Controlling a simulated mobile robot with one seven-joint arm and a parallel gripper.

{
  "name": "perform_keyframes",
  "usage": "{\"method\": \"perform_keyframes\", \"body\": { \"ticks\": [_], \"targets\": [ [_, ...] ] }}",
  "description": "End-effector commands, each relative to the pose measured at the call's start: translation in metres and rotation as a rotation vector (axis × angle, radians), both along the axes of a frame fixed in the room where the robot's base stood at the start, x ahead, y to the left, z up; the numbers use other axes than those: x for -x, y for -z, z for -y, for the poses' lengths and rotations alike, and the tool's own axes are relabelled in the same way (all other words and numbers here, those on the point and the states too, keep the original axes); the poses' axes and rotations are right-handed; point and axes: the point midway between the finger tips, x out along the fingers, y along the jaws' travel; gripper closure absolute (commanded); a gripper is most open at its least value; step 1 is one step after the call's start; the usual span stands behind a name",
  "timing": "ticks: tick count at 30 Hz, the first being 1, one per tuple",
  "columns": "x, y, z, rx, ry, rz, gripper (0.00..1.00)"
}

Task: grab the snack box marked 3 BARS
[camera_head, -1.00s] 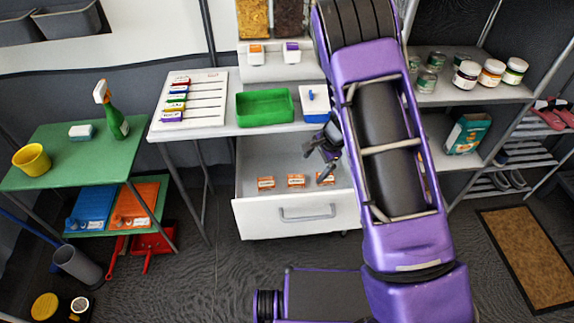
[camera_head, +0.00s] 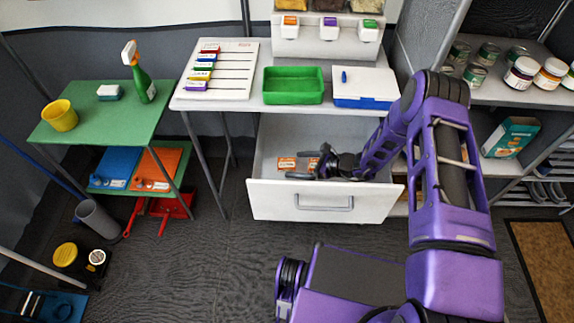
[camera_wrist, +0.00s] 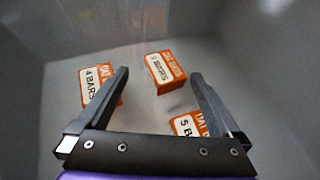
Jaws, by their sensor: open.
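Three orange-and-white snack boxes lie on the floor of the open drawer. In the wrist view the left box (camera_wrist: 97,84) reads 4 BARS and the lower right box (camera_wrist: 190,124) reads 5 BARS, partly covered by my right finger. The middle box (camera_wrist: 165,71) has a blurred number that I cannot read surely. My gripper (camera_wrist: 160,74) is open and empty, its fingertips either side of the middle box in the picture. In the head view my gripper (camera_head: 322,165) is inside the drawer, beside the visible orange boxes (camera_head: 287,163), and hides part of them.
The white drawer front (camera_head: 325,201) stands pulled out below the counter, its walls around my gripper. A green tray (camera_head: 293,85) and a white-and-blue box (camera_head: 362,88) sit on the counter above. Shelves stand at right; a green table (camera_head: 100,112) is at left.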

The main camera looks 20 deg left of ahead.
Motion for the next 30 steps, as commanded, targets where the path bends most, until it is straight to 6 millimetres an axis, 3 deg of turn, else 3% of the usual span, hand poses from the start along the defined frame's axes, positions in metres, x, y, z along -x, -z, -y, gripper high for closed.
{"method": "perform_keyframes", "body": {
  "ticks": [12, 21, 30],
  "targets": [
    [-0.009, 0.023, -0.043, 0.001, -0.003, 0.001, 0.0],
    [-0.01, 0.024, -0.047, 0.001, -0.002, 0.001, 0.02],
    [-0.01, 0.024, -0.047, 0.001, -0.002, 0.001, 0.56]
  ]
}}
